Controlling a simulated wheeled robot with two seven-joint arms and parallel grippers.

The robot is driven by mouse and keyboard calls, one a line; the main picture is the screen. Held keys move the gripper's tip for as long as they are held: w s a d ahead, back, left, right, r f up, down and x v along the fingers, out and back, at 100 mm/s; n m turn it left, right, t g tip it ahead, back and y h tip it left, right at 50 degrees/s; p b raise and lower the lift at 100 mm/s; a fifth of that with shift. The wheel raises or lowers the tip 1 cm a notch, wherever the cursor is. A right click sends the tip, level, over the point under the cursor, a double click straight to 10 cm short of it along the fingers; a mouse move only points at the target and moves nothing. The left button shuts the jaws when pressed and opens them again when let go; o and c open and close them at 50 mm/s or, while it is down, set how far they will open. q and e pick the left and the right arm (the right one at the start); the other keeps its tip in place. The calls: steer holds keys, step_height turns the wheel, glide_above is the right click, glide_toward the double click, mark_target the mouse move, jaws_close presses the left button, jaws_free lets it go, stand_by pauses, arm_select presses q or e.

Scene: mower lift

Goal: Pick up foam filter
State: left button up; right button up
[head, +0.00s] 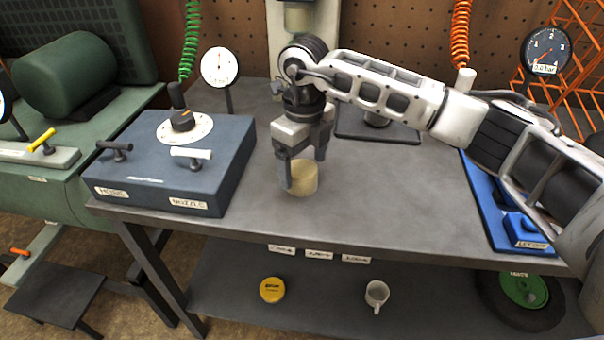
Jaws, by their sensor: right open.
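The foam filter (302,180) is a pale yellow, short cylinder standing upright on the grey bench top, left of the bench's middle. My right gripper (303,178) points down over it, its jaws open. One finger shows in front of the filter's left side and the other is by its upper right edge. I cannot tell whether the fingers touch the foam. Part of the filter is hidden behind the near finger. My left gripper is not in the head view.
A blue-grey box (180,160) with a dial and levers stands left on the bench (380,210). A blue tray (485,205) lies at the right. The lower shelf holds a yellow tin (272,290) and a white mug (377,295). Bench space right of the filter is clear.

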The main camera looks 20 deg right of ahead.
steer(key=shift+f, duration=1.2)
steer(key=c, duration=1)
steer(key=shift+c, duration=0.2)
